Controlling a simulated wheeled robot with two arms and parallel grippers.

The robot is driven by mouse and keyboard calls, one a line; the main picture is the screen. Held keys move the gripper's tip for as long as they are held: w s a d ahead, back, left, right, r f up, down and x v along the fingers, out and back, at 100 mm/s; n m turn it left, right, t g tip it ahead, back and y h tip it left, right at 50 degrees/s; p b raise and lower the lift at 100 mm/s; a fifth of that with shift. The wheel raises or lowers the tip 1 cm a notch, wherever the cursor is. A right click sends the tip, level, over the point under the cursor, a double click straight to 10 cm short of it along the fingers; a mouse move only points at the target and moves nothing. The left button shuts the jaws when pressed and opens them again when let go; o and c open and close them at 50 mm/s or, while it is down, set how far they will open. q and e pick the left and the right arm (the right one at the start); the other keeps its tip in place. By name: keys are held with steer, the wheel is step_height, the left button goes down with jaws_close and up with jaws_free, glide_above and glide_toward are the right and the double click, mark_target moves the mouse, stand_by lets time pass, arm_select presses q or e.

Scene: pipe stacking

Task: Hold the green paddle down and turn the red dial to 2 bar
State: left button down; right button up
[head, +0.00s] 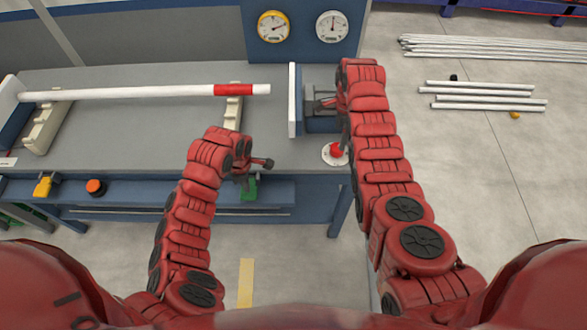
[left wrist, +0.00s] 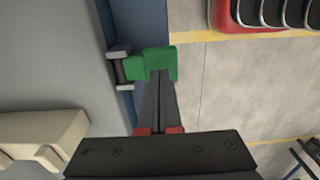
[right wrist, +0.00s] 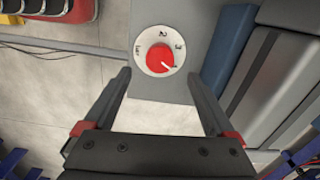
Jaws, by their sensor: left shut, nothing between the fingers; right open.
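The green paddle (head: 249,188) sits on the bench's front edge. It also shows in the left wrist view (left wrist: 158,60). My left gripper (left wrist: 160,74) is shut and empty, its tips over the paddle; whether they press on it I cannot tell. The red dial (right wrist: 160,58) has a white scale ring, with a 2 at the top and a 3 to its right. Its white pointer mark points to the lower right, away from the 2. The dial (head: 337,151) is partly hidden by my right arm in the head view. My right gripper (right wrist: 159,75) is open, with the dial beyond its fingertips and apart from them.
A white pipe (head: 150,92) with a red band rests on cream supports (head: 43,130) on the bench. A yellow-rimmed gauge (head: 273,27) and a white gauge (head: 331,27) are on the back panel. An orange button (head: 95,187) is on the bench front. Loose pipes (head: 480,90) lie on the floor.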

steer(key=m, duration=0.6)
steer(key=shift+m, duration=0.4)
steer(key=m, duration=0.5)
steer(key=shift+m, duration=0.4)
jaws_close()
jaws_free()
jaws_close()
stand_by(0.4)
steer(key=c, duration=1.4)
jaws_free()
